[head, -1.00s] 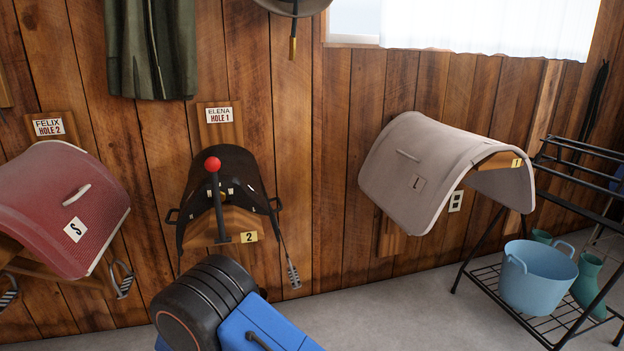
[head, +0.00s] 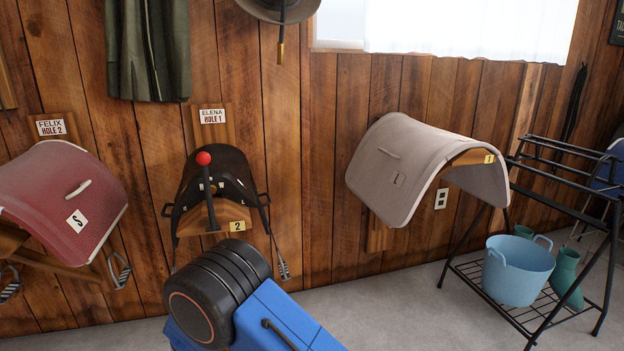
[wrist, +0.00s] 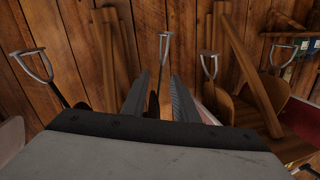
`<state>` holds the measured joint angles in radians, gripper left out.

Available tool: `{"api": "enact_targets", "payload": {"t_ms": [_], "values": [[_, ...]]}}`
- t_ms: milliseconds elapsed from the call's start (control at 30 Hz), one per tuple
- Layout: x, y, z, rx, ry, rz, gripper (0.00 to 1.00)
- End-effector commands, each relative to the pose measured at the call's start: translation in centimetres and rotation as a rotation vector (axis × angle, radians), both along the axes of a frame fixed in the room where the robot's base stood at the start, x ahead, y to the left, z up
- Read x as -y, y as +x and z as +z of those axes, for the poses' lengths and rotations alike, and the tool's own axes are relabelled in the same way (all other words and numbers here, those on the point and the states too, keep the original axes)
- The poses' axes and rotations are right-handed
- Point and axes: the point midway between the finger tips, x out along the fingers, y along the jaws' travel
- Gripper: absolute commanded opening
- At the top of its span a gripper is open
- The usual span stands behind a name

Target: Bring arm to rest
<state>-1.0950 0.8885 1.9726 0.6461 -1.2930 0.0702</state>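My gripper (wrist: 158,92) shows in the wrist view with two dark ridged fingers standing apart. Nothing is seen held between them, and bare wooden wall shows through the gap. A metal stirrup (wrist: 163,47) hangs beyond the fingertips, apart from them. My blue arm link and black joint show at the bottom of the head view; my gripper is out of that view.
A red saddle pad (head: 62,190), a dark saddle (head: 222,167) with a red-knobbed lever, and a grey pad (head: 395,165) sit on wall racks. A black metal stand (head: 480,270) holds a blue tub (head: 517,272) at right. Some grey floor (head: 400,310) is clear.

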Motion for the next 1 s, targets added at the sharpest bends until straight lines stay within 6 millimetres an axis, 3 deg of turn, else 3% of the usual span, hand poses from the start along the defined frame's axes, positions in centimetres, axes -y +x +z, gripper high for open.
{"api": "enact_targets", "payload": {"t_ms": [367,700,1000], "values": [[3.7,4.5,5.8,-0.094,-0.011,-0.007,0.27],[11.6,8.9,13.8,-0.233,-0.043,-0.008,0.27],[20.0,10.0,20.1,-0.341,-0.083,-0.006,0.27]]}}
